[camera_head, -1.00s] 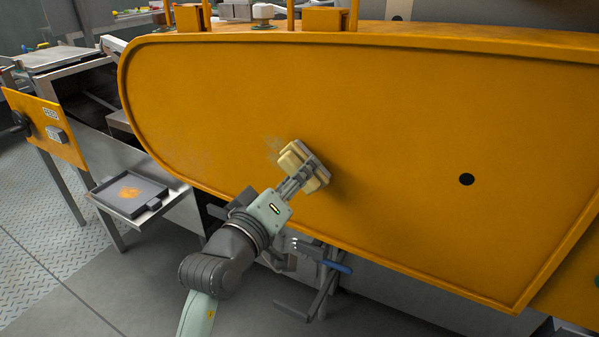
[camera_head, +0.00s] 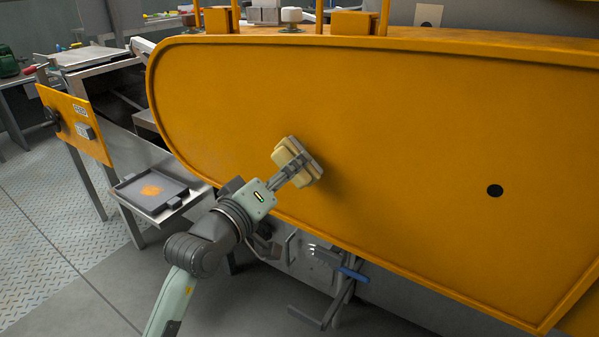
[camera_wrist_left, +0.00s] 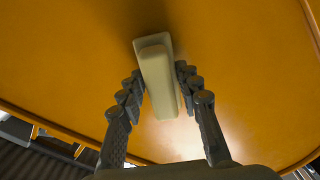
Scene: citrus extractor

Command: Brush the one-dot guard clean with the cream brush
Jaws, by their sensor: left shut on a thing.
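The one-dot guard (camera_head: 400,130) is a large orange panel with a raised rim and one black dot (camera_head: 494,191) at its right. My left gripper (camera_head: 290,172) is shut on the cream brush (camera_head: 296,157) and holds it at the guard's face, left of its middle. In the left wrist view the brush (camera_wrist_left: 158,75) sits between the two fingers (camera_wrist_left: 158,90), with the guard (camera_wrist_left: 235,60) behind it. Its bristles are hidden, so I cannot tell if they touch. The visible face looks evenly orange, with no clear pale patch. My right gripper is not in view.
A grey tray (camera_head: 185,197) with an orange smear stands at the left, beside a smaller orange panel (camera_head: 65,120). A blue-handled lever (camera_head: 354,275) and metal brackets are below the guard. Orange blocks and posts stand along its top. Open floor lies at lower left.

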